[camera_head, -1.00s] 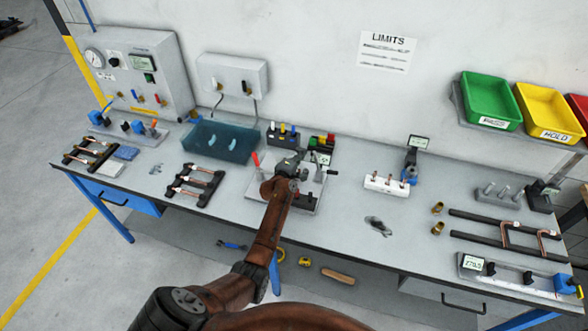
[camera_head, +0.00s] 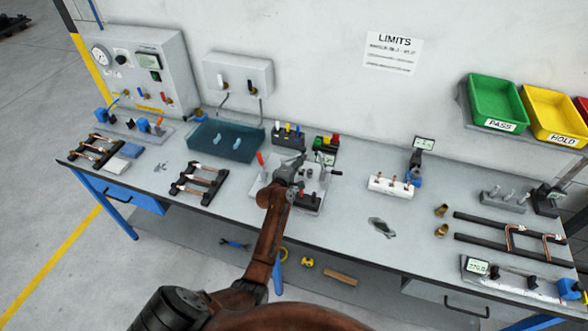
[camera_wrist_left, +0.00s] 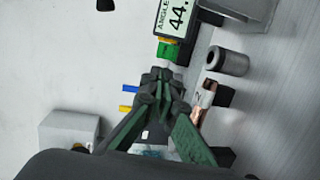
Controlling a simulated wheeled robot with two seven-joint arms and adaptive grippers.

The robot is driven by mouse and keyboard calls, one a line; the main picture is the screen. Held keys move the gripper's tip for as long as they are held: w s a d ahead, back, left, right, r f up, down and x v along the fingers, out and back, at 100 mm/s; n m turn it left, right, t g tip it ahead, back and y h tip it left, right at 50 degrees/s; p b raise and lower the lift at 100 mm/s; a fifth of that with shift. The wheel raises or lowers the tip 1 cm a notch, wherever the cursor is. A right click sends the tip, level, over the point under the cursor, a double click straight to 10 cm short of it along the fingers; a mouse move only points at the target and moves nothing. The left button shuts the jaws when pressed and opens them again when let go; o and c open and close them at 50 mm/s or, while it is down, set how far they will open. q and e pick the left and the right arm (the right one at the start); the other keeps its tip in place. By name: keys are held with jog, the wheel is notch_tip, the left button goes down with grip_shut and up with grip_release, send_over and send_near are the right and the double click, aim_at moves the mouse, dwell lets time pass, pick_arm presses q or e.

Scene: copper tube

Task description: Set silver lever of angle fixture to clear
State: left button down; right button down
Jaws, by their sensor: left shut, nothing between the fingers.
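The angle fixture (camera_head: 314,207) is a pale plate on the bench in the head view, with a red handle (camera_head: 260,158) at its left. My left gripper (camera_head: 301,160) is over it, shut and empty, hiding part of it. In the left wrist view, the shut fingertips (camera_wrist_left: 161,75) point toward a green block below the angle display (camera_wrist_left: 176,18), which reads 44 and is cut off. A copper tube piece (camera_wrist_left: 203,101) and a grey cylinder (camera_wrist_left: 228,61) are right of the fingers. I cannot clearly make out the silver lever. My right gripper is not in view.
A teal bin (camera_head: 225,142) and a tube rack (camera_head: 200,183) are left of the fixture. A white block with copper fittings (camera_head: 393,188) is to the right. A grey part (camera_head: 382,228) lies on the bench. The bench front between fixture and grey part is mostly clear.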

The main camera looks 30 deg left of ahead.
pick_arm(q)
jog(key=s, duration=0.4)
jog(key=s+r, duration=0.1)
jog(key=s, duration=0.2)
jog(key=shift+d, duration=0.15)
